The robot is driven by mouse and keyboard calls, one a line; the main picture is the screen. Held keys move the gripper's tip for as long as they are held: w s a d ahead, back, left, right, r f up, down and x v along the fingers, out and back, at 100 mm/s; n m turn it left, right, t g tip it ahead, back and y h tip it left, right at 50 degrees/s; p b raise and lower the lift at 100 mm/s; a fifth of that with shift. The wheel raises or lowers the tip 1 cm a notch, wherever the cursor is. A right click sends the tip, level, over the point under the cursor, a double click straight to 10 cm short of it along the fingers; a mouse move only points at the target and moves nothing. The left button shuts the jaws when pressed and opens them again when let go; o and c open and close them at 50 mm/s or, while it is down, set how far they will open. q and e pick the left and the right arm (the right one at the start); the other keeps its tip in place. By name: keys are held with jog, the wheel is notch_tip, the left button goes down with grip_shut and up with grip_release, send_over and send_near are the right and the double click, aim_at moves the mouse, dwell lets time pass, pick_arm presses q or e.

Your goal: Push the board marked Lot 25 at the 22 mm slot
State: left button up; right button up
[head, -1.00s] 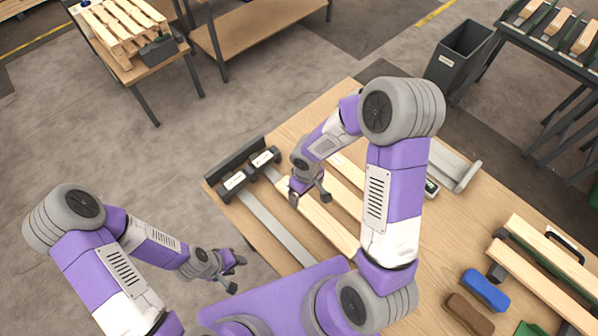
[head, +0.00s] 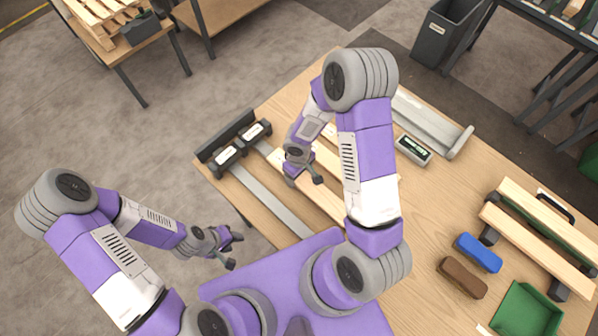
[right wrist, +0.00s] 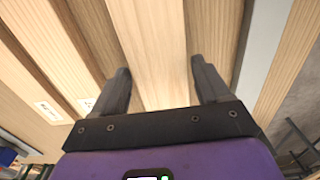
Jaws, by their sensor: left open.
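Pale wooden boards lie on the workbench; one long board (head: 322,207) runs below my right gripper (head: 304,180). In the right wrist view my right gripper (right wrist: 162,85) is open, its fingers apart towards either side of a pale board (right wrist: 150,45). I cannot tell whether they touch it. White labels (right wrist: 48,110) on boards to its left are too small to read, so I cannot tell which is Lot 25. Two dark blocks with white labels (head: 228,158) stand at the bench's left end; their slot sizes are unreadable. My left gripper (head: 229,251) is open and empty, left of the bench.
A grey metal strip (head: 268,200) lies beside the board. A small display box (head: 413,150) and a metal channel (head: 430,120) lie behind my right arm. A blue block (head: 479,252), a brown block (head: 462,277) and a green tray (head: 527,312) are at the right.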

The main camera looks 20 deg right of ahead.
jog(key=c, duration=0.9)
dwell(0.7)
